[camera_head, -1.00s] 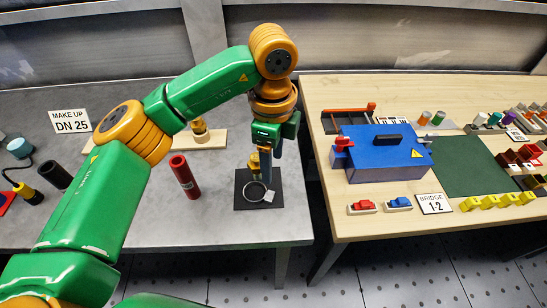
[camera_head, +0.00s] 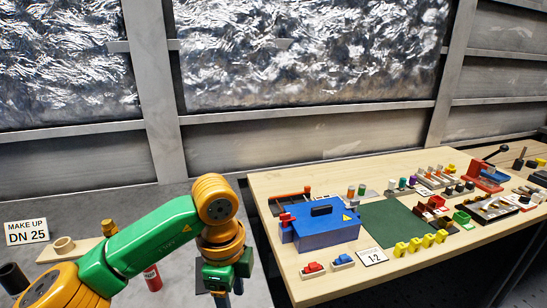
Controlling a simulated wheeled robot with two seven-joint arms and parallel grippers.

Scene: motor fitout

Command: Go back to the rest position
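My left arm, green with orange joints, comes in from the lower left. My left gripper (camera_head: 226,293) points down at the bottom edge of the view, over the grey bench (camera_head: 180,200). The picture edge cuts off its fingertips, so I cannot see whether they are apart or hold anything. A dark pad (camera_head: 203,291) shows only in part beside the gripper; what lies on it is hidden. My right gripper is not in view.
A red cylinder (camera_head: 152,278) stands behind my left forearm. A "MAKE UP DN 25" sign (camera_head: 26,232) and a wooden board (camera_head: 65,250) are at left. The wooden table (camera_head: 285,268) at right carries a blue box (camera_head: 325,232), a green mat (camera_head: 395,222) and several small parts.

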